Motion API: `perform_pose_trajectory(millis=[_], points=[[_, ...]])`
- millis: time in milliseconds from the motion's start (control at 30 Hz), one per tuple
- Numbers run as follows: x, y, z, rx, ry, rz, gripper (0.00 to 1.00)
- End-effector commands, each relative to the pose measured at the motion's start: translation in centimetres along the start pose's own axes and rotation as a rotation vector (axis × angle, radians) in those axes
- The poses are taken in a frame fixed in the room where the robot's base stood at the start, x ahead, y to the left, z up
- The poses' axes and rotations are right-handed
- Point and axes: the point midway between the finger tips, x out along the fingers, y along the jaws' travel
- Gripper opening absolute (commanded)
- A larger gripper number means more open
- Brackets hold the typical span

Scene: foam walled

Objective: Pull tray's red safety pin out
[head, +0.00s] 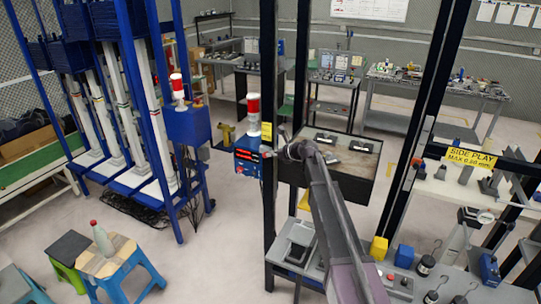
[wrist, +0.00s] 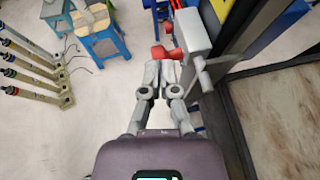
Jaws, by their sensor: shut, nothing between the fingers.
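The tray (head: 318,182) is a dark-sided box with a worn top, set between black posts. Its worn surface and dark rim also fill the right of the wrist view (wrist: 285,110). A red piece (wrist: 160,52), which looks like the safety pin's handle, shows just beyond my fingertips beside a grey bracket (wrist: 193,32). My gripper (wrist: 163,66) is shut and empty, its tips close to the red piece; I cannot tell whether they touch. In the head view my gripper (head: 284,152) is by the black post at the tray's left, and the pin cannot be made out.
A blue control box (head: 248,158) with a red-and-white beacon (head: 253,112) stands left of the post. Black posts (head: 269,220) flank the tray. A bench with weights and yellow and blue blocks (head: 378,248) is at front right.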

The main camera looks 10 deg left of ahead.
Motion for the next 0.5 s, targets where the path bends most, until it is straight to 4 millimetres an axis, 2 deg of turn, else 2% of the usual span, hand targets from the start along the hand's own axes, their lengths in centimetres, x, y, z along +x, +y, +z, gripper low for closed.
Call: perform_pose_trajectory(millis=[300,500], points=[[3.3,0.6,1.6,-0.001,0.0,0.001,0.0],[3.6,0.8,1.8,0.0,0.0,0.0,0.0]])
